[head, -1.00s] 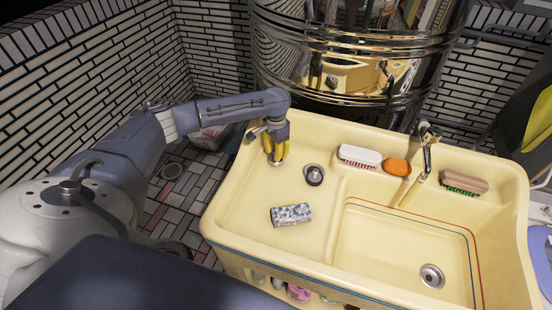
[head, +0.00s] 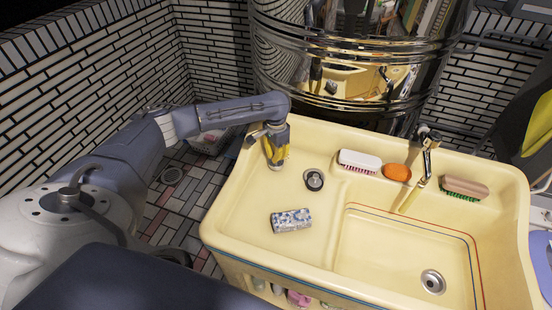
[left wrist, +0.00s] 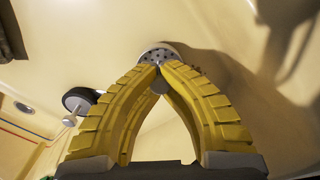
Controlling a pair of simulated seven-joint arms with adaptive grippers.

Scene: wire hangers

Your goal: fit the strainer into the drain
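My left gripper (head: 275,163) is low over the left, shallow part of the sink, at its far left. In the left wrist view its yellow fingers (left wrist: 160,68) meet at the tips on the strainer (left wrist: 157,53), a pale round disc with small holes. A grey knob (left wrist: 160,86) shows between the fingers. Whether the strainer touches the sink surface, I cannot tell. A round metal drain (head: 433,281) lies in the floor of the right basin, well away from the gripper. My right gripper is not in view.
A dark round piece with a metal knob (head: 314,180) is right of the gripper. A patterned box (head: 291,220) lies nearer. A white brush (head: 360,161), an orange soap (head: 397,171), a tap (head: 427,160) and a green-bristled brush (head: 465,187) line the back ledge.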

